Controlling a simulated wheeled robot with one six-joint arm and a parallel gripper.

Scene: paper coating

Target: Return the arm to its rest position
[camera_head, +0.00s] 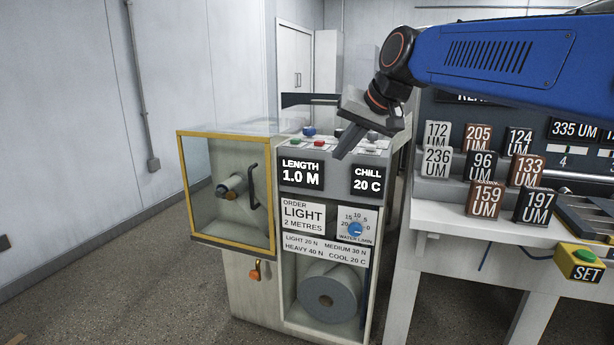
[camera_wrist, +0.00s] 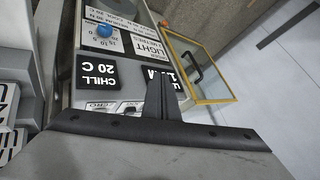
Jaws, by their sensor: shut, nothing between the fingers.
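My blue arm (camera_head: 495,58) reaches in from the right in the head view. My gripper (camera_head: 338,155) is shut and empty, pointing down in front of the top of the coating machine (camera_head: 255,290). In the wrist view my gripper (camera_wrist: 158,75) shows as closed dark fingers over the machine's front. The machine's displays read LENGTH 1.0 M (camera_head: 301,174) and CHILL 20 C (camera_head: 367,180). The order card (camera_head: 303,215) reads LIGHT, 2 METRES. I cannot tell whether the fingers touch the machine.
A yellow-framed clear door (camera_head: 228,247) stands on the machine's left, with a dark handle. A grey roll (camera_head: 328,292) sits in the lower bay. On the right, a bench (camera_head: 440,218) holds several UM-labelled blocks and a yellow SET box (camera_head: 578,262).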

